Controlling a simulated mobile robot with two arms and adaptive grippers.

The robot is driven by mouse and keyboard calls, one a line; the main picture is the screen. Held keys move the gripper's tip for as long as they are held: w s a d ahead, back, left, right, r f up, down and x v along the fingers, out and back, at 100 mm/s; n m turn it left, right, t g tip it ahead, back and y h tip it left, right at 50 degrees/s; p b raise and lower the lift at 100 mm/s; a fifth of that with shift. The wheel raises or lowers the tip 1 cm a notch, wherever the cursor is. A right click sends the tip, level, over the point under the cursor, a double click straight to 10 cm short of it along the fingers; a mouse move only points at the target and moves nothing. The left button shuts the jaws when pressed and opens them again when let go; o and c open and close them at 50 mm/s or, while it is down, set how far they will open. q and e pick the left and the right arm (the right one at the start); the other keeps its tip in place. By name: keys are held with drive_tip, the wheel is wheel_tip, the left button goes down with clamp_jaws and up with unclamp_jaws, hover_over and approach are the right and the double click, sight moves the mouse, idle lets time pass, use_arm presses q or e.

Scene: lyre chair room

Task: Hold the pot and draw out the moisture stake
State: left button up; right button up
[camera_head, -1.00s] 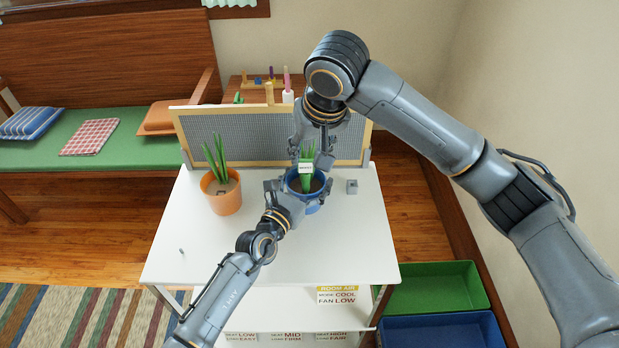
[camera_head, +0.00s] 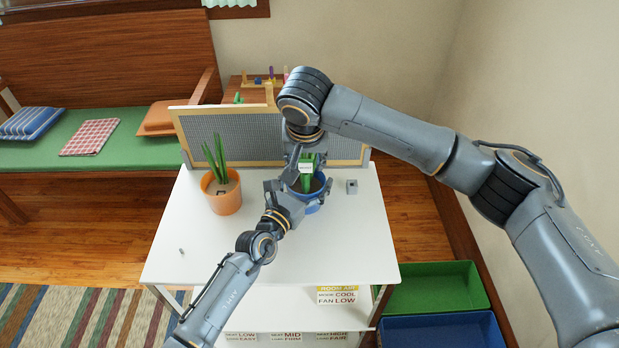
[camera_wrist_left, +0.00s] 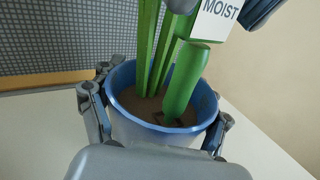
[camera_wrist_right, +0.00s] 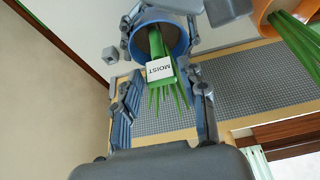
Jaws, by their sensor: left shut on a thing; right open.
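The blue pot (camera_head: 313,208) holds soil, green leaves and the green moisture stake (camera_wrist_left: 186,85). The stake's white tag (camera_wrist_right: 160,69) reads MOIST. My left gripper (camera_head: 290,199) is shut on the pot, with one finger on each side of its wall in the left wrist view (camera_wrist_left: 158,108). The pot stands upright on the white table (camera_head: 215,250). My right gripper (camera_wrist_right: 165,84) is open above the pot, and the tag shows just beyond its fingertips, between them. The stake's foot is in the soil.
An orange pot (camera_head: 228,201) with leaves stands to the left. A grey mesh panel with a wooden frame (camera_head: 230,125) rises behind the pots. A small grey block (camera_head: 351,187) lies to the right. The front of the table is mostly clear.

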sight(306, 182)
drive_tip(key=shift+x, duration=1.85)
clamp_jaws()
